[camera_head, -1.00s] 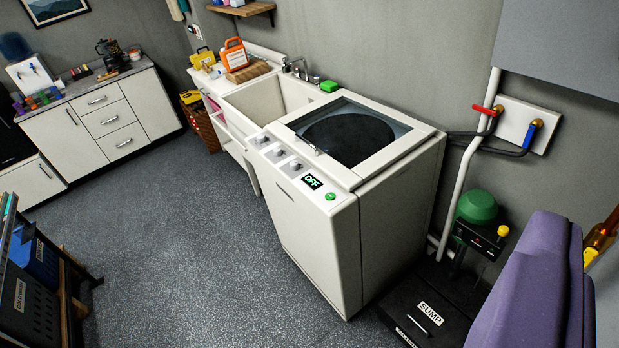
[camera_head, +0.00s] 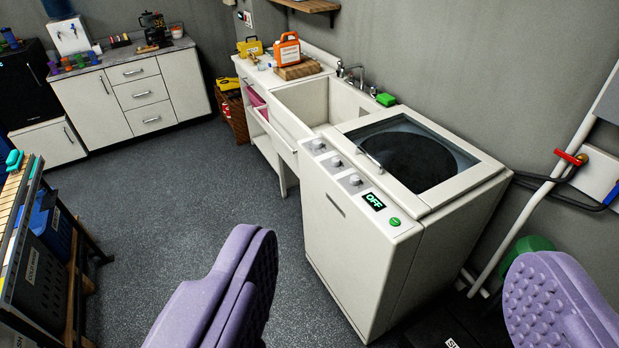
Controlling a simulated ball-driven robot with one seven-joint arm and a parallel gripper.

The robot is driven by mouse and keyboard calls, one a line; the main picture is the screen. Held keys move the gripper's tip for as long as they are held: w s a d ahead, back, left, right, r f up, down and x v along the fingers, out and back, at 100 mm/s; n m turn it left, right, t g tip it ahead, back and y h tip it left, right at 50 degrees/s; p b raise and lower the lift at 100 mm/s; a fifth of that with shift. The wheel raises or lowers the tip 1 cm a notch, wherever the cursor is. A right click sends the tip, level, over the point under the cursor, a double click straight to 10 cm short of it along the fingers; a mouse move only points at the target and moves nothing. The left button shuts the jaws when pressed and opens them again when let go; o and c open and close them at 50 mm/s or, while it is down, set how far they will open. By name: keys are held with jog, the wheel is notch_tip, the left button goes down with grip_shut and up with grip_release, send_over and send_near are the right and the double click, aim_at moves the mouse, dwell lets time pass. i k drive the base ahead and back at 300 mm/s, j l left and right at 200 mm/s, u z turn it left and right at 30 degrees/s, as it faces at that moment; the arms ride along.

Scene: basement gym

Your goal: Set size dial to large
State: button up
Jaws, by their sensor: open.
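A white top-loading washer (camera_head: 362,262) stands right of centre. Its front panel carries three small dials: a far one (camera_head: 317,144), a middle one (camera_head: 335,160) and a near one (camera_head: 354,180). Their labels are too small to read, so I cannot tell which is the size dial. A display (camera_head: 373,202) reads OFF, with a green button (camera_head: 395,221) beside it. My gripper (camera_head: 395,305) is open and empty, its two purple padded fingers wide apart at the bottom of the view. It is nearer than the washer and touches none of the dials.
A utility sink (camera_head: 310,105) adjoins the washer, with a green sponge (camera_head: 386,99) on its rim. Pipes with a red valve handle (camera_head: 571,158) run along the right wall. A rack (camera_head: 45,250) stands at left. The floor (camera_head: 190,195) between is clear.

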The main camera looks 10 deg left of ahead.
aim_at(355, 179)
jog(key=i, duration=1.15)
jog(key=i+l, duration=0.15)
jog(key=i, duration=0.95)
jog(key=j+u, duration=0.05)
